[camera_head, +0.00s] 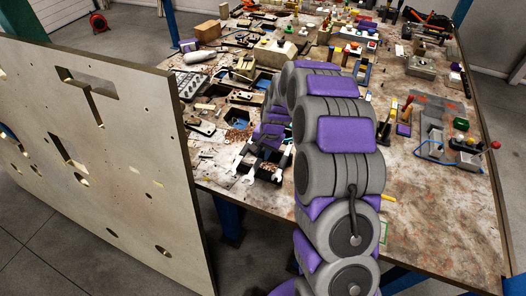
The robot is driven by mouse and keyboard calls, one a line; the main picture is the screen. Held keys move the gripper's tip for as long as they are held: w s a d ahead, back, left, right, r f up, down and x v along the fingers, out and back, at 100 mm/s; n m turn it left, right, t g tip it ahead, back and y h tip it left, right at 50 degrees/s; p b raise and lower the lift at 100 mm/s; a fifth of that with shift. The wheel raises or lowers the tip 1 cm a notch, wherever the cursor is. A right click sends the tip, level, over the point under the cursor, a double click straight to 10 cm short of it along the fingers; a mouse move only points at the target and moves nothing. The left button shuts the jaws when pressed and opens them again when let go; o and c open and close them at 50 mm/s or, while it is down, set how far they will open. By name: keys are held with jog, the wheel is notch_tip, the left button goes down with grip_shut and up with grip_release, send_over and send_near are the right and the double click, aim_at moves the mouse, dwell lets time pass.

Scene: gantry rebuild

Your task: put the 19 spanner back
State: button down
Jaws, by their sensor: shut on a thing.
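My gripper (265,158) is at the near edge of the workbench, left of my raised arm, and is small and partly hidden by it. It is shut on a pale metal spanner (244,158), whose open jaw shows to its left. More pale spanner ends (249,178) show close beside and below the gripper. No size marking can be read, so I cannot tell which one is the 19. I cannot tell whether the held spanner touches the others or what holds them.
A large upright plate (110,150) with cut-outs stands at the left, close to the workbench (440,220). The bench is crowded with tools, blocks and trays at the back. A blue-edged tool (432,148) lies at the right. The bench's near right part is mostly bare.

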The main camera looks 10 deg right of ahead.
jog(key=shift+x, duration=0.9)
dwell(0.4)
jog(key=shift+s+d, duration=0.1)
jog(key=shift+d, duration=0.05)
jog(key=c, duration=0.9)
grip_release()
jog(key=shift+o, duration=0.2)
jog(key=shift+r, duration=0.15)
jog(key=p+v, duration=0.2)
jog(key=v, duration=1.5)
jog(key=shift+p, duration=0.35)
